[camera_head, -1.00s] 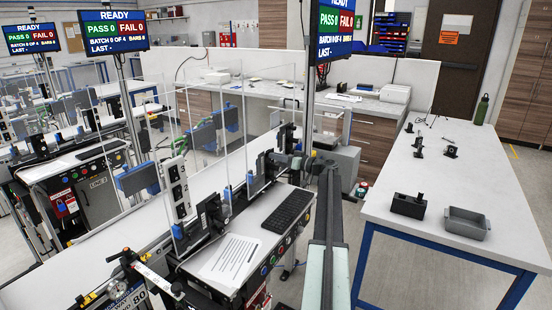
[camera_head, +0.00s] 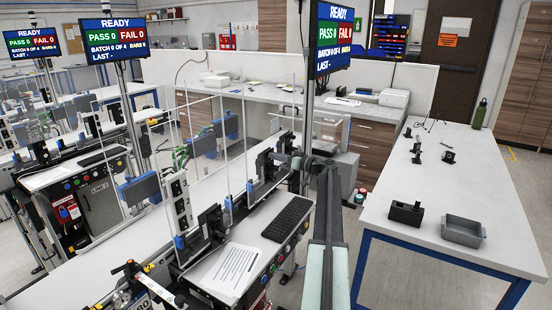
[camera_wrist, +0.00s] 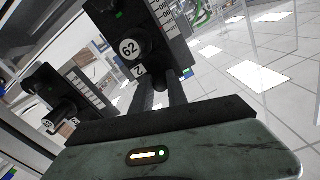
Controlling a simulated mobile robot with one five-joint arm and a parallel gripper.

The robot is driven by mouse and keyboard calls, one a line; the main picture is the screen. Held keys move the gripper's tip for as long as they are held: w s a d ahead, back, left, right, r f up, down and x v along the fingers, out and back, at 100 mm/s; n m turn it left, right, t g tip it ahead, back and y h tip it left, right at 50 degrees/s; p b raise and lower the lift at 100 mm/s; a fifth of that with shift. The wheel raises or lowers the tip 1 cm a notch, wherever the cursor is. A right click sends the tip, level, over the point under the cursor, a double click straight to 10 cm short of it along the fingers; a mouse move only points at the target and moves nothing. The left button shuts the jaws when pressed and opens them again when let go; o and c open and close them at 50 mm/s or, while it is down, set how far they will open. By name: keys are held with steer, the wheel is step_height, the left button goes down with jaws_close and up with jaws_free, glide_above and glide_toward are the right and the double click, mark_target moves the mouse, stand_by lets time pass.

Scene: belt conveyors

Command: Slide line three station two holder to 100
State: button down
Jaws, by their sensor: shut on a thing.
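In the wrist view my gripper (camera_wrist: 165,90) has its two dark fingers together at a black holder (camera_wrist: 158,18), which has a round white "62" label and a small tag reading "2". A white printed scale runs along its side. A second black holder (camera_wrist: 62,92) with round labels and a scale stands to the left, apart from my fingers. In the head view my gripper (camera_head: 281,160) reaches left to the far end of the near line, at a dark fixture (camera_head: 265,165). The fingertips' contact is partly hidden there.
Clear upright panels (camera_head: 240,120) stand along the near line. A keyboard (camera_head: 287,218) and a paper sheet (camera_head: 236,268) lie on its console. A screen post stands close behind my arm. A white table (camera_head: 400,185) at right bears a grey tray (camera_head: 463,231) and small black parts.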

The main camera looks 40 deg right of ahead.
steer(key=c, duration=1.3)
jaws_free()
steer(key=shift+f, duration=0.1)
steer(key=shift+s, duration=0.1)
steer(key=v, duration=0.7)
steer(key=shift+s, duration=0.3)
steer(key=shift+s+d+f, duration=0.1)
